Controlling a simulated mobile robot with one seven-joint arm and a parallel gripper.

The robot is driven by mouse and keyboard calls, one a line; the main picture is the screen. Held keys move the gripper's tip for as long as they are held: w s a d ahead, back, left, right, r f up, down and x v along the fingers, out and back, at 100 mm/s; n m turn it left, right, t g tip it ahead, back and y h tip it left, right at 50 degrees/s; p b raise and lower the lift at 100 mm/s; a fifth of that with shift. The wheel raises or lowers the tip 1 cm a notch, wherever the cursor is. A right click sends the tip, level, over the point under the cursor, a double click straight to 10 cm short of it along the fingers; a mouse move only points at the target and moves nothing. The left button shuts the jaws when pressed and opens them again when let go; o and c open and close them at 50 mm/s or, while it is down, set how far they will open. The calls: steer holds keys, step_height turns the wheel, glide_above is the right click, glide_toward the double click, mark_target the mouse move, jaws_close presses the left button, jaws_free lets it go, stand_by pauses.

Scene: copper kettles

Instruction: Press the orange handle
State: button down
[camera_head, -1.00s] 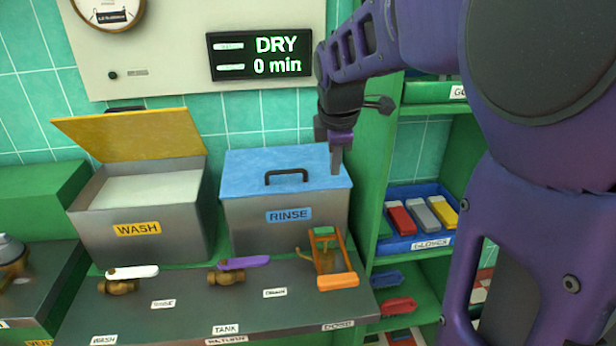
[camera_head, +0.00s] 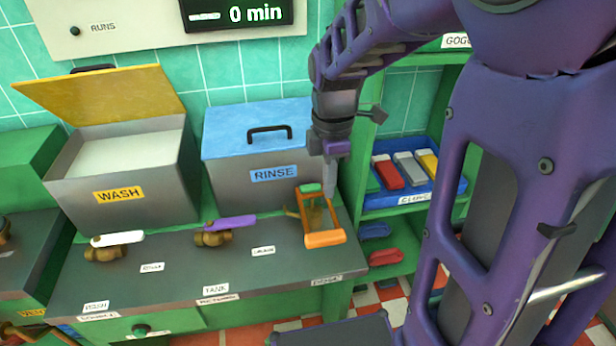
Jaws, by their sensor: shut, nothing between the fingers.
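The orange handle (camera_head: 325,239) is the front bar of an orange frame on a small brass fitting at the right end of the grey counter (camera_head: 180,277). A green piece tops the back of the frame. My gripper (camera_head: 330,188) points down, shut and empty, just behind and right of the frame's back end. Its tip is close to the frame; I cannot tell whether they touch.
The blue-lidded RINSE bin (camera_head: 272,176) and the open WASH bin (camera_head: 120,190) stand behind the counter. Brass valves with a white lever (camera_head: 118,239) and a purple lever (camera_head: 231,223) are to the left. A green shelf (camera_head: 385,245) stands right.

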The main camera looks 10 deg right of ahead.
mark_target(326, 236)
step_height(326, 236, down, 13)
steer(key=shift+f+b, duration=0.1)
steer(key=shift+b, duration=0.9)
steer(key=shift+w, duration=0.1)
